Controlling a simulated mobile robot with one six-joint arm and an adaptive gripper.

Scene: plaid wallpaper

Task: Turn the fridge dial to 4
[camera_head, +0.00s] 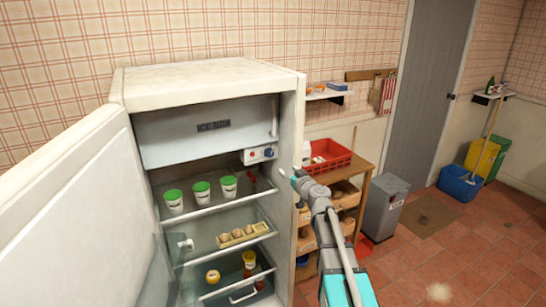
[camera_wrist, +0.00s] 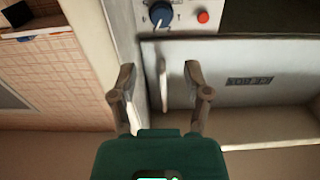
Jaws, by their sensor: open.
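The fridge dial (camera_head: 268,152) is a small blue knob on a white control box (camera_head: 258,155) at the upper right inside the open fridge. The dial also shows in the wrist view (camera_wrist: 161,14) at the top edge, with a white pointer mark and small markings around it. The markings are too small to read. My gripper (camera_head: 293,178) is at the fridge's right side wall, lower and to the right of the dial. In the wrist view my gripper (camera_wrist: 159,75) has its two fingers apart with nothing between them, clear of the dial.
A red button (camera_wrist: 203,17) sits beside the dial. The open fridge door (camera_head: 75,215) fills the left. Green-lidded cups (camera_head: 201,192) stand on the upper shelf, eggs (camera_head: 237,236) lower. A wooden shelf unit with a red crate (camera_head: 328,157) stands right of the fridge.

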